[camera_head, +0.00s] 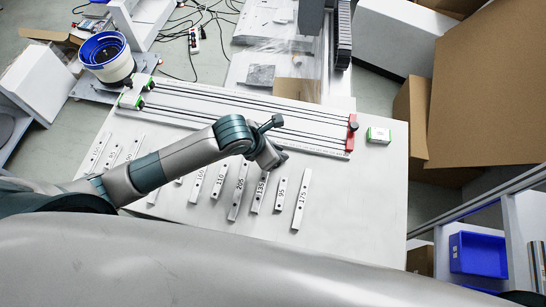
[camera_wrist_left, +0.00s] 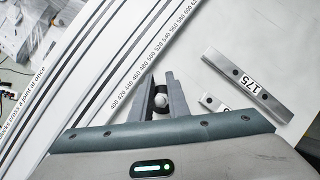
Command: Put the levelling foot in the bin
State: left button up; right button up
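My left gripper (camera_head: 281,158) is low over the white table, just in front of the ruled rail, and its fingers are small and partly hidden by the wrist in the head view. In the left wrist view the two grey fingers of my left gripper (camera_wrist_left: 157,77) stand apart. A small round white and dark thing (camera_wrist_left: 160,100), possibly the levelling foot, shows between them. I cannot tell whether the fingers touch it. A blue bin (camera_head: 478,254) stands at the lower right, beyond the table's right edge. My right gripper is out of view.
The ruled rail (camera_head: 222,106) with a red end stop (camera_head: 351,133) crosses the table (camera_head: 350,205). Several numbered bars lie in front, including the 175 bar (camera_head: 300,199). A green and white box (camera_head: 379,135) sits at the right. Cardboard stands beyond the table.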

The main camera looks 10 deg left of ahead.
pick_arm(q)
grip_shut()
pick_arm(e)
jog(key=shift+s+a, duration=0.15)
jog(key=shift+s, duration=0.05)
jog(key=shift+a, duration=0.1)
